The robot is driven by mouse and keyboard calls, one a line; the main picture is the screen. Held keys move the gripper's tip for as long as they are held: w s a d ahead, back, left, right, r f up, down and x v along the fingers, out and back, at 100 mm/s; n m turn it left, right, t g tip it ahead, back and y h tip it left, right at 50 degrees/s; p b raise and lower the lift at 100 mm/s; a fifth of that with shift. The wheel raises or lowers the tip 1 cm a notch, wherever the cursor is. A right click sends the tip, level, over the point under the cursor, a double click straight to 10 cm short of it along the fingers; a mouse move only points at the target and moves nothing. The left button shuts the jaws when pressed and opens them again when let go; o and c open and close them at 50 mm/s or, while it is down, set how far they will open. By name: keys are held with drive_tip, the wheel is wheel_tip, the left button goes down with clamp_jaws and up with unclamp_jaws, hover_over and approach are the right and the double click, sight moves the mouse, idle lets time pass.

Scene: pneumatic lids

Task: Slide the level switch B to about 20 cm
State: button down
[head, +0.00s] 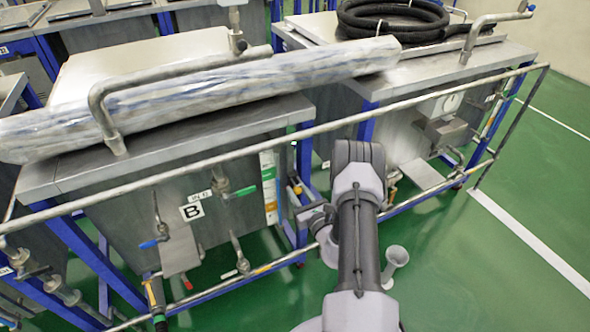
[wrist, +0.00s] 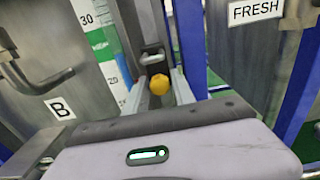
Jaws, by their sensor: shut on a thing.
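The level switch B has a yellow knob (wrist: 160,84) that shows in the wrist view between the two fingers of my gripper (wrist: 160,90). My gripper is shut on it. In the head view the yellow knob (head: 297,189) shows small, just above my gripper (head: 304,205). A level scale (wrist: 112,72) with green and white bands runs beside the knob on its left, marked 30 above and 20 lower down. The knob appears near the 20 mark, but the slanted view leaves its exact reading unclear. The label B (head: 192,211) is on the tank's front.
A horizontal metal rail (head: 240,150) crosses in front of the tanks, close to my arm. Tank B (head: 130,215) carries valves and pipes on its front. A label FRESH (wrist: 256,10) is at the right in the wrist view. Green floor (head: 480,270) is free at the right.

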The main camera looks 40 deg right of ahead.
drive_tip(key=shift+f, duration=0.1)
drive_tip(key=c, duration=1.2)
unclamp_jaws()
drive_tip(key=shift+v, duration=3.05)
